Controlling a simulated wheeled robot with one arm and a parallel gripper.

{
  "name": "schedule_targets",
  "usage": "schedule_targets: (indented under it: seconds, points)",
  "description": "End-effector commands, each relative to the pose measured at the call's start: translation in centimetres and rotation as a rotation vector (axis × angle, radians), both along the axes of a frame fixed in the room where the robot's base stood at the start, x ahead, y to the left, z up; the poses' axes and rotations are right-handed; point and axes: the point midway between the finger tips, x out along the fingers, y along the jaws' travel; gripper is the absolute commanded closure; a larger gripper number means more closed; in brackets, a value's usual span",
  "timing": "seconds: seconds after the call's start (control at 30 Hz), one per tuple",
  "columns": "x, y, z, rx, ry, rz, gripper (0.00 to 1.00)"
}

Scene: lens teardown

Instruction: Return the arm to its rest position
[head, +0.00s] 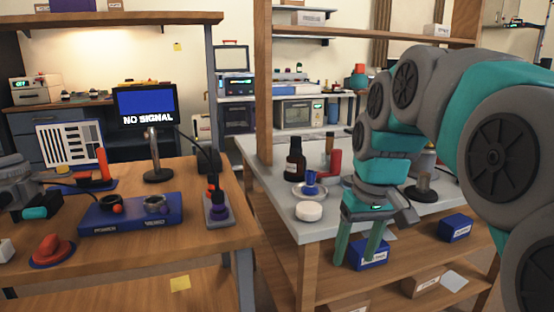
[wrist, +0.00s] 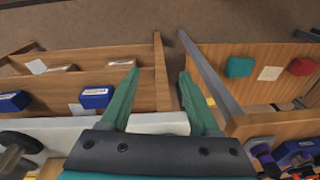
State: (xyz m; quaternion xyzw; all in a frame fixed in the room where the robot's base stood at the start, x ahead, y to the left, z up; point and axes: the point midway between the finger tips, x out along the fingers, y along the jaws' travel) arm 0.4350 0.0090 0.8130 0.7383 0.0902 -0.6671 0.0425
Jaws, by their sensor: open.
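My gripper (head: 357,250) hangs at the front edge of the grey-topped bench (head: 270,190), pointing down, with its two green fingers apart and nothing between them. In the wrist view my gripper (wrist: 160,95) is also open and empty, above the gap between the two benches. My teal and grey arm arches in from the right side of the head view.
The wooden bench (head: 200,245) holds a blue tray (head: 130,215), a red knob-like part (head: 52,250) and a monitor (head: 147,105). The grey bench carries a dark bottle (head: 295,160), a white round part (head: 309,211) and a small dish. Blue boxes (head: 456,228) sit on its lower shelf.

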Motion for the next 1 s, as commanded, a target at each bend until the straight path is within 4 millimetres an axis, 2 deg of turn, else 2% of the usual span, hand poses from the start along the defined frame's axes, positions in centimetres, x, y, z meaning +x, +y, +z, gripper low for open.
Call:
schedule_targets:
  seconds: [0.03, 0.17, 0.5, 0.6, 0.8, 1.0]
  points:
    - [-2.0, 0.1, -1.3, -0.006, 0.024, -0.009, 0.38]
    - [-6.1, 0.1, -4.4, -0.019, 0.071, -0.040, 0.38]
    - [-18.0, -0.5, -13.3, -0.062, 0.201, -0.131, 0.38]
    - [-20.9, -0.7, -15.2, -0.072, 0.230, -0.155, 0.38]
    - [-23.8, -0.9, -17.3, -0.082, 0.256, -0.180, 0.38]
    - [-24.0, -0.9, -17.5, -0.083, 0.258, -0.183, 0.38]
